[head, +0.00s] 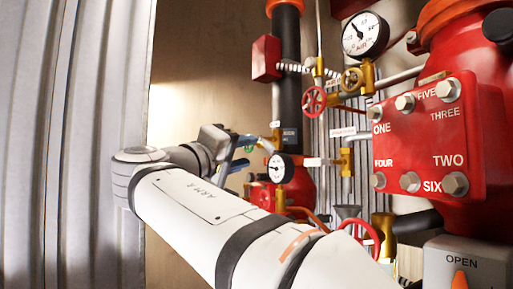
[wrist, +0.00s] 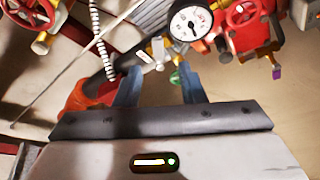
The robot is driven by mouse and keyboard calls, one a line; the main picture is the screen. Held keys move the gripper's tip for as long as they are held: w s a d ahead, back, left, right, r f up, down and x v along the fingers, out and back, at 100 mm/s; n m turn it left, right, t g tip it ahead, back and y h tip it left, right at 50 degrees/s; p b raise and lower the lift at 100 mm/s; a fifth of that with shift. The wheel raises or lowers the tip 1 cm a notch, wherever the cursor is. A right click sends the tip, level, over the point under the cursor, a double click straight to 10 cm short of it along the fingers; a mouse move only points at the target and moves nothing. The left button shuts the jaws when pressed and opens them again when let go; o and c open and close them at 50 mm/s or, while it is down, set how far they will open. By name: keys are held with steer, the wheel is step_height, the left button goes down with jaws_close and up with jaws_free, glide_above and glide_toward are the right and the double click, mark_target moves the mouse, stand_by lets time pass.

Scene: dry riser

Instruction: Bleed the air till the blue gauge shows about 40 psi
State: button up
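A small round gauge (head: 280,167) with a white dial and dark rim is mid-picture in the head view; its reading is too small to tell. A larger black-rimmed gauge (head: 363,34) is above it, its needle pointing up and left. Neither looks clearly blue. The wrist view shows one white-dial gauge (wrist: 190,21) beyond the fingertips. My gripper (wrist: 160,72) is open, its two blue fingers apart. A small green part (wrist: 175,78) shows between them, apparently beyond the tips; contact cannot be told. In the head view my gripper (head: 243,154) is left of the small gauge, partly hidden.
Red handwheels (head: 314,101) and (head: 360,236) and a brass wheel (head: 352,79) sit among the pipes. A red bolted plate (head: 430,140) with numbered bolts is at the right. A grey OPEN box (head: 464,265) is low right. Corrugated wall (head: 75,140) stands left.

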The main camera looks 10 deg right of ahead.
mark_target(267, 146)
steer(key=p+x, duration=0.2)
steer(key=x, duration=0.3)
steer(key=shift+w+d+r, duration=0.1)
steer(key=shift+d+r, duration=0.1)
steer(key=shift+d, duration=0.05)
steer(key=shift+w+d, duration=0.3)
steer(key=shift+d, duration=0.1)
